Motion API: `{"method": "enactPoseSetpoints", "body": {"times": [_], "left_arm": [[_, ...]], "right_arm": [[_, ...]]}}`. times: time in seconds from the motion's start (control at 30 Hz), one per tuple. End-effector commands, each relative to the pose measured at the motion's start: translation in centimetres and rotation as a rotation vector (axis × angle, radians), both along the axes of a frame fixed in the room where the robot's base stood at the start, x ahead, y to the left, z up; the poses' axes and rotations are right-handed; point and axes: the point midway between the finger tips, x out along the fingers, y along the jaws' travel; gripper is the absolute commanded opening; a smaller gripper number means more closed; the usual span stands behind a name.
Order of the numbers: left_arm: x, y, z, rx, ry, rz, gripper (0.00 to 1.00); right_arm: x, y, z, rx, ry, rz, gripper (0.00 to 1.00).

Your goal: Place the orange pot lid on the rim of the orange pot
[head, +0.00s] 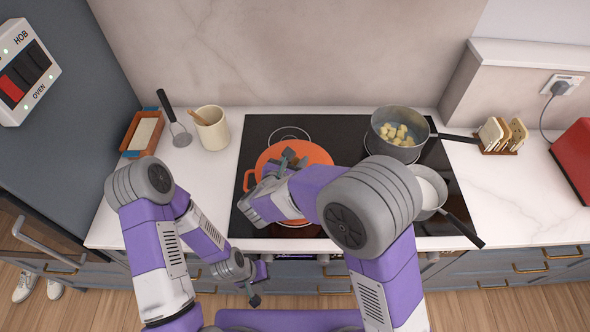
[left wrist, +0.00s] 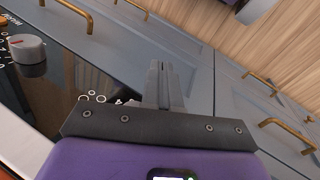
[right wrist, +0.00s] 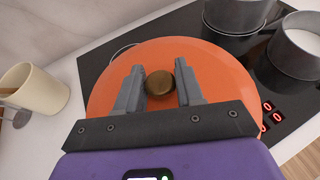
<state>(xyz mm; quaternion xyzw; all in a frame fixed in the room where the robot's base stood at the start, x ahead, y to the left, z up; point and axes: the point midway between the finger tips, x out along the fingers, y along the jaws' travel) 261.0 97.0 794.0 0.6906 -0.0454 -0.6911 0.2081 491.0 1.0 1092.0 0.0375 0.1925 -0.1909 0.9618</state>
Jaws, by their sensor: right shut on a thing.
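The orange pot lid (head: 316,153) is over the orange pot on the hob in the head view. The pot's left handle (head: 248,180) shows beside it; most of the pot is hidden below the lid and my right arm. My right gripper (head: 291,159) is shut on the lid's round brown knob, which shows between the fingers in the right wrist view (right wrist: 159,83). I cannot tell whether the lid touches the rim. My left gripper (head: 256,297) is low in front of the counter, its fingers (left wrist: 164,82) together and empty.
A saucepan of pale cubes (head: 398,130) stands behind right on the black hob (head: 262,128). A smaller pan (head: 432,188) is in front of it, its handle over the counter edge. A cream crock (head: 212,130) stands left of the hob.

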Motion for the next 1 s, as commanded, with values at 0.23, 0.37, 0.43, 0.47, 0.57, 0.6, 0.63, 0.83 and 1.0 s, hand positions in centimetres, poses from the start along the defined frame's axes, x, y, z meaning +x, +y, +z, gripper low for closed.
{"method": "enactPoseSetpoints", "body": {"times": [0.23, 0.37, 0.43, 0.47, 0.57, 0.6, 0.63, 0.83, 1.0], "left_arm": [[0.0, 0.0, -0.3, 0.0, 0.0, 0.0, 0.0], [0.0, 0.0, -0.5, 0.0, 0.0, 0.0, 0.0], [0.0, 0.0, -0.5, 0.0, 0.0, 0.0, 0.0], [0.0, 0.0, -0.5, 0.0, 0.0, 0.0, 0.0], [0.0, 0.0, -0.5, 0.0, -0.001, 0.0, 0.0], [0.0, 0.0, -0.5, 0.0, -0.001, 0.0, 0.0], [0.0, 0.0, -0.5, 0.0, -0.001, 0.0, 0.0], [0.0, 0.0, -0.8, 0.0, 0.0, 0.0, 0.0], [0.0, 0.0, -0.8, 0.0, -0.001, 0.0, 0.0]], "right_arm": [[0.1, -0.1, -2.2, -0.002, -0.003, -0.001, 0.0], [0.1, 0.0, -3.8, 0.0, -0.003, 0.0, 0.0], [0.1, 0.0, -4.0, 0.001, -0.005, 0.0, 0.0], [0.1, 0.0, -4.0, 0.002, -0.005, -0.001, 0.0], [0.1, 0.0, -3.9, 0.002, -0.005, -0.001, 0.0], [0.1, 0.0, -3.9, 0.002, -0.005, -0.001, 0.0], [0.1, 0.0, -3.9, 0.002, -0.005, -0.001, 0.0], [0.0, 0.0, -4.3, 0.002, -0.002, 0.0, 0.49], [0.0, 0.0, -4.3, 0.002, -0.002, 0.0, 0.63]]}}
